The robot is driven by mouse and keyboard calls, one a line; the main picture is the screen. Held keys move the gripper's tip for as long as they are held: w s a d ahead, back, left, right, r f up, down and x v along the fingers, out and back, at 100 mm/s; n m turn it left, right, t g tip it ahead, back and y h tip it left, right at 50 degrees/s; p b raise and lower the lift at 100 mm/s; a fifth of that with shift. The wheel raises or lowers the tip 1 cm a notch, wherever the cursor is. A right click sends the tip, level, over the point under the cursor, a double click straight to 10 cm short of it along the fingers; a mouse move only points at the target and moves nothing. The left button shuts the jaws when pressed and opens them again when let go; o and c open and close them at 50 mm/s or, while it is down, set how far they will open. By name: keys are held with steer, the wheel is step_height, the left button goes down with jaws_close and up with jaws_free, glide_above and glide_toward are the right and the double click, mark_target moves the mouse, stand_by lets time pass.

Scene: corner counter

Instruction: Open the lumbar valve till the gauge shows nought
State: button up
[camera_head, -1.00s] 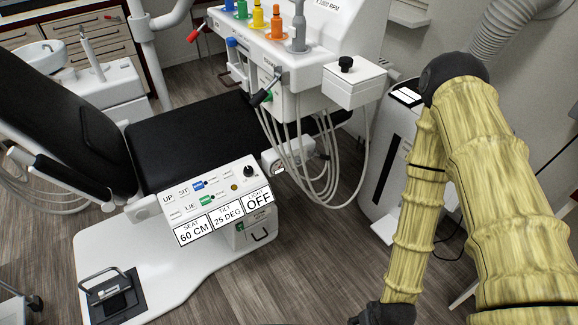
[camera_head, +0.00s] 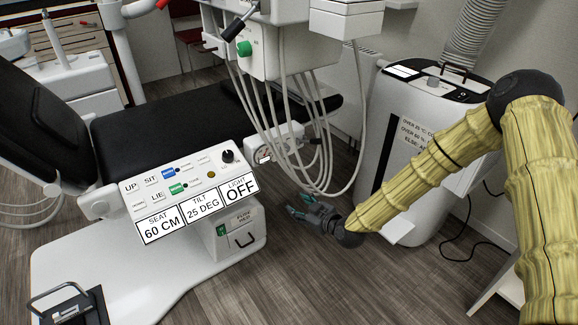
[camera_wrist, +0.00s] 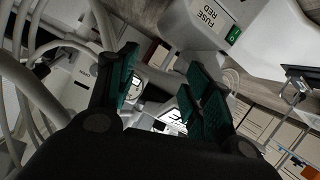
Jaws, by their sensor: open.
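A small round gauge (camera_head: 264,155) sits on the end of a white housing (camera_head: 280,138) at the side of the chair seat. Its reading is too small to tell. A dark fitting (camera_head: 308,141) juts right from this housing, behind the hanging hoses; I cannot tell whether it is the lumbar valve. My gripper (camera_head: 298,204) is open and empty, low over the floor, below and right of the gauge and apart from it. In the wrist view my gripper (camera_wrist: 162,62) has its teal fingers spread with nothing gripped. A pale round face (camera_wrist: 136,91) shows partly behind the left finger.
Several looped hoses (camera_head: 290,120) hang from the white instrument unit close to the gauge. The control panel (camera_head: 185,190) reads seat 60 cm, tilt 25 deg, light off. A white machine (camera_head: 425,150) stands right. Floor (camera_head: 310,280) in front is clear.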

mark_target(287, 150)
steer(key=w+d+r+n+t+y+b, duration=0.1)
steer(key=w+r+n+t+b, duration=0.15)
steer(key=w, duration=0.35)
steer(key=w+d+r+n+t+y+b, duration=0.1)
steer(key=w+r+t+b, duration=0.1)
steer(key=w+r+b, duration=0.3)
steer(key=shift+g+h, duration=0.25)
steer(key=shift+h, duration=0.05)
steer(key=x, duration=0.3)
steer(key=b+x, duration=0.1)
steer(key=x, duration=0.2)
steer(key=b+x, duration=0.1)
steer(key=x, duration=0.3)
steer(key=shift+d+f, duration=0.15)
steer(key=shift+f, duration=0.2)
steer(key=shift+x, duration=0.8)
steer(key=shift+r, duration=0.1)
steer(key=c, duration=1)
